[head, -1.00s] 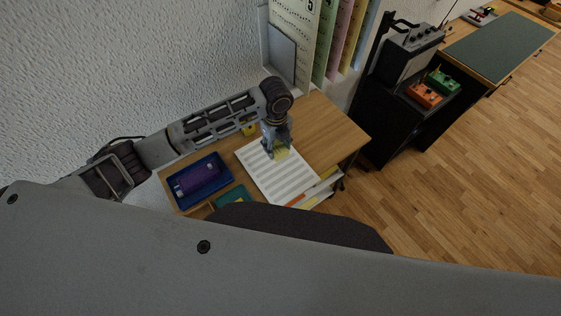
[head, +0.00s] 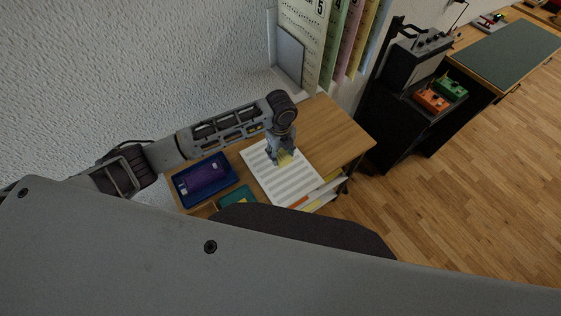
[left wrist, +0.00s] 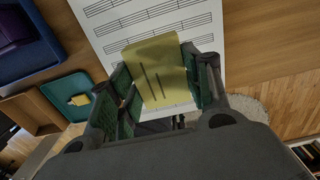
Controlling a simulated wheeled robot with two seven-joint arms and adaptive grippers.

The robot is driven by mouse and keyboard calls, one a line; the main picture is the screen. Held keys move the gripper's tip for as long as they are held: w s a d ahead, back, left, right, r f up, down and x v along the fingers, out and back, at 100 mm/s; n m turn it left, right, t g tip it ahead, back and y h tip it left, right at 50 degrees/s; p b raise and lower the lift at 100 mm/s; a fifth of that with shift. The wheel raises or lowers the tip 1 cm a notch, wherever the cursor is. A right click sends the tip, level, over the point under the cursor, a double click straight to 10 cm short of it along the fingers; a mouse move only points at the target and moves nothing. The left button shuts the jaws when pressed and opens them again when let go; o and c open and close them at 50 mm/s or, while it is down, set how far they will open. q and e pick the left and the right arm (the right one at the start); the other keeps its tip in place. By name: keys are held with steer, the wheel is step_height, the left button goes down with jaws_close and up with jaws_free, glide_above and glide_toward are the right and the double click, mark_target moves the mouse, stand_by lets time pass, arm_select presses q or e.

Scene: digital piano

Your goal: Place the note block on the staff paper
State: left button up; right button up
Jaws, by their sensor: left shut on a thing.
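The note block (left wrist: 157,72) is yellow with dark lines on its face. In the left wrist view it sits between the fingers of my left gripper (left wrist: 160,88), which is shut on it. In the head view my left gripper (head: 281,157) is over the staff paper (head: 291,187), with the yellow block (head: 286,160) at its tips. The staff paper, white with printed staves, also shows behind the block in the left wrist view (left wrist: 205,22). I cannot tell whether the block touches the paper. My right gripper is not in view.
A dark blue tray (head: 178,194) with a purple thing in it lies left of the paper. A teal tray (left wrist: 63,84) holding a small yellow piece lies nearby. The wooden tabletop (head: 335,130) right of the paper is clear. Sheets hang on the wall behind.

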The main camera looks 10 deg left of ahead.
mark_target(281, 154)
arm_select(q)
steer(key=shift+f, duration=1.25)
steer(key=shift+f, duration=1.9)
steer(key=shift+f, duration=0.1)
steer(key=o, duration=1)
steer(key=shift+r, duration=6.15)
